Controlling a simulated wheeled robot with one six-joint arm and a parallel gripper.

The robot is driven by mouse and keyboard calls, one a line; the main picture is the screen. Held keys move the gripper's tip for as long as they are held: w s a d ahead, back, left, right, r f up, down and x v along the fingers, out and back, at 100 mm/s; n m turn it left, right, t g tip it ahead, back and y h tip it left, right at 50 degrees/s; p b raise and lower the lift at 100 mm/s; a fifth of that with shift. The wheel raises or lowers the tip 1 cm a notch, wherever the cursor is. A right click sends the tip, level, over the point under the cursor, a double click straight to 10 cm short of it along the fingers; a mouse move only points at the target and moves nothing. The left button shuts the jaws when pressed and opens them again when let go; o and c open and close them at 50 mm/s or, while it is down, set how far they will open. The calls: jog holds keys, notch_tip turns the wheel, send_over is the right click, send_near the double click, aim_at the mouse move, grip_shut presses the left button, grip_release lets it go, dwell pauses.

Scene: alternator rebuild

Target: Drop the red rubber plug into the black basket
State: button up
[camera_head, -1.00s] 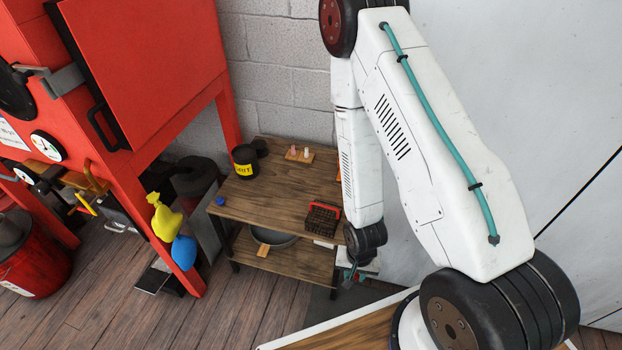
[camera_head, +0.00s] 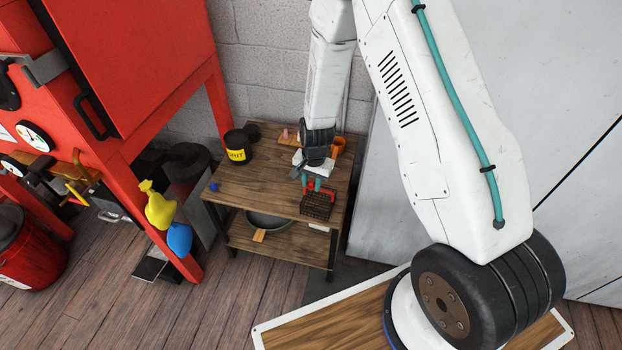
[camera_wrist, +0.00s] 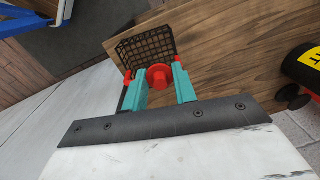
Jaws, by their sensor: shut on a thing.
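The black basket (camera_head: 316,207), an open mesh box with red at its rim, stands on the wooden bench top near its front right. It also shows in the wrist view (camera_wrist: 146,48), just beyond my fingertips. My gripper (camera_head: 317,184) points down close above the basket. In the wrist view my teal fingers (camera_wrist: 157,84) are shut on the round red rubber plug (camera_wrist: 158,77), which sits between them. The basket floor is partly hidden by the fingers and plug.
The wooden bench (camera_head: 255,185) has clear room left of the basket. A black pot with a yellow label (camera_head: 238,147) stands at its back left, and an orange cup (camera_head: 338,145) at the back right. A small blue thing (camera_head: 213,187) lies at the left edge.

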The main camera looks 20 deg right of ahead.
jog(key=shift+f, duration=3.7)
jog(key=o, duration=1)
jog(key=shift+r, duration=4.5)
jog(key=shift+s, duration=0.1)
